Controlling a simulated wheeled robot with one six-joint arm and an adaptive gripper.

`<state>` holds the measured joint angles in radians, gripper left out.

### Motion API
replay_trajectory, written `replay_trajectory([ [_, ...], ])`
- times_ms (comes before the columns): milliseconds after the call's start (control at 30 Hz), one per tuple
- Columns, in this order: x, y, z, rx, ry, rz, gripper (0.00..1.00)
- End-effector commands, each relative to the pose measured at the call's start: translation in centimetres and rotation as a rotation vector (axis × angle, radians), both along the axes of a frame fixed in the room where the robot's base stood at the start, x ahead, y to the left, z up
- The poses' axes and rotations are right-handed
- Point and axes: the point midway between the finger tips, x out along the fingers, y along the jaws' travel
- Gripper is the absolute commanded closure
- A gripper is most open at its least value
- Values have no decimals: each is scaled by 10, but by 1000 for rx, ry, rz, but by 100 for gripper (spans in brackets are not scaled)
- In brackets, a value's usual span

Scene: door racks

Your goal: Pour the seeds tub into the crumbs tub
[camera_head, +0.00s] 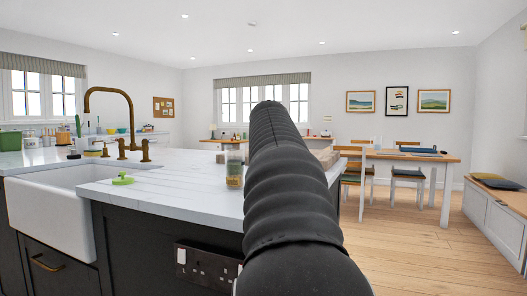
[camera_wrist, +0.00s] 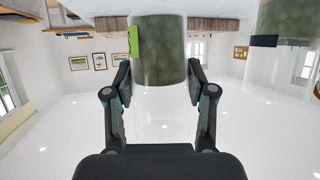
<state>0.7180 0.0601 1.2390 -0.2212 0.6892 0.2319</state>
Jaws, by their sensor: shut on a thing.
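My gripper (camera_wrist: 160,82) is shut on a clear tub with dark green grains, the seeds tub (camera_wrist: 160,55), with a bright green tag on its side. The wrist picture is upside down, and the grains lie at the tub's low end, so it looks about upright. A second clear tub (camera_wrist: 285,25) with dull green contents and a dark tag stands apart at the right of the wrist view; I take it as the crumbs tub. In the head view a clear tub (camera_head: 234,168) shows beside my arm; I cannot tell which. My arm hides the gripper there.
The white island worktop (camera_head: 190,190) has a sink (camera_head: 62,205) and brass tap (camera_head: 120,95) at left. A green lid-like object (camera_head: 122,179) lies on it. Pale boxy things (camera_head: 325,157) show partly behind my arm. The worktop's front middle is clear.

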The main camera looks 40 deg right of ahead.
Motion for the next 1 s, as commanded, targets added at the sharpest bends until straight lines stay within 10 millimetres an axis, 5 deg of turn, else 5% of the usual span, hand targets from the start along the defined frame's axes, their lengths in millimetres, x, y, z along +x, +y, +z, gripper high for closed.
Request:
replay_trajectory([
  [567,24,21,26,-333,389,6,87],
  [1000,16,14,70,-749,883,1,87],
])
